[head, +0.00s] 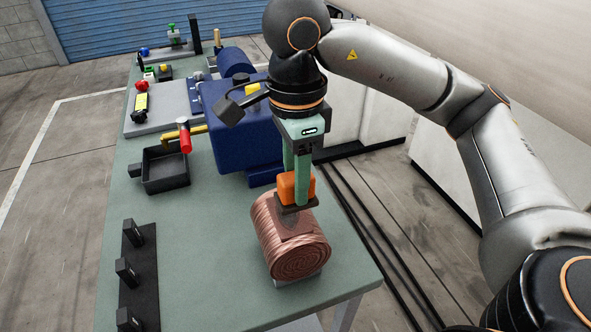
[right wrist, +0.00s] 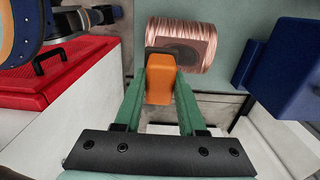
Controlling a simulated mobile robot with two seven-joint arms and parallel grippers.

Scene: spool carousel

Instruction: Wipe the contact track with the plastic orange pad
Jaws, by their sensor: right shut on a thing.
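The orange pad (head: 287,187) has a dark flat base and is held between the green fingers of my right gripper (head: 298,188). In the right wrist view the pad (right wrist: 160,80) sits between the fingertips (right wrist: 159,92). Below it a copper-coloured wound drum (head: 270,240) lies on the table with its spiral end toward the front. A darker patch (head: 302,227) marks its upper side, and it also shows in the right wrist view (right wrist: 195,52). The pad's base is at the drum's top; I cannot tell whether they touch. No part is clearly labelled as the contact track. My left gripper is not in view.
A large blue housing (head: 238,130) stands close behind the drum. A black open tray (head: 165,171) and a red-handled lever (head: 185,140) lie left of it. A black rail with upright blocks (head: 138,275) is at the front left. The green table (head: 205,255) is clear between.

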